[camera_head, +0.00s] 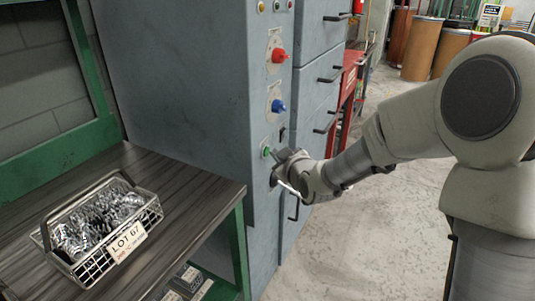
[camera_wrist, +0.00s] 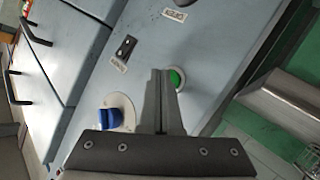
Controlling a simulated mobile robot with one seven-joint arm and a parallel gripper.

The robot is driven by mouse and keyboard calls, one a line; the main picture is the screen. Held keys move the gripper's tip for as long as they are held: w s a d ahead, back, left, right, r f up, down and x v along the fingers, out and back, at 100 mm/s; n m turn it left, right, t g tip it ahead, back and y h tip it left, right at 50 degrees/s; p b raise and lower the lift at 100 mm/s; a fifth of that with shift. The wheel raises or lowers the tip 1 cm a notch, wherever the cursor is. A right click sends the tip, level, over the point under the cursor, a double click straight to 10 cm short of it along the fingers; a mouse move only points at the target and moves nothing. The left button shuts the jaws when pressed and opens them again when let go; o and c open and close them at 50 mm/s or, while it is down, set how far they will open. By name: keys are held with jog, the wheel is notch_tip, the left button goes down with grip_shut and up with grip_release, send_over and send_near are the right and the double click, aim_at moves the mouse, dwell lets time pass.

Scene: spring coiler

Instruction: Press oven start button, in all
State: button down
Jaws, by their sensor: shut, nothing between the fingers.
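A green button (camera_head: 266,152) sits on the narrow front panel of the grey cabinet (camera_head: 205,85), below a blue knob (camera_head: 278,106) and a red knob (camera_head: 279,56). In the wrist view the green button (camera_wrist: 177,78) is just right of the fingertips, partly hidden behind them. My gripper (camera_head: 279,153) is shut and empty, its tips close to the green button; I cannot tell whether they touch it. The shut fingers also show in the wrist view (camera_wrist: 161,76). The blue knob is at lower left there (camera_wrist: 110,117), and a black switch (camera_wrist: 125,47) is above.
A wire basket of metal springs (camera_head: 105,222) with a "LOT 67" tag stands on the dark bench (camera_head: 190,200) at left. Drawers with black handles (camera_head: 330,77) lie right of the panel. A red cart (camera_head: 350,80) stands behind; the floor (camera_head: 370,240) at right is clear.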

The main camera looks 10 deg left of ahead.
jog(key=shift+w+a+b, duration=0.1)
jog(key=shift+a+b, duration=0.25)
jog(key=shift+a, duration=0.05)
dwell(0.5)
dwell(0.4)
jog(key=shift+s+d, duration=0.3)
jog(key=shift+d, duration=0.45)
jog(key=shift+s+d+p, duration=0.15)
jog(key=shift+s+d, duration=0.15)
jog(key=shift+d, duration=0.5)
jog(key=shift+s+d+p, duration=0.15)
jog(key=shift+s+d, duration=0.1)
jog(key=shift+d, duration=0.5)
jog(key=shift+s+d+p, duration=0.15)
jog(key=shift+s+d, duration=0.15)
jog(key=shift+d, duration=0.5)
jog(key=shift+r, duration=0.1)
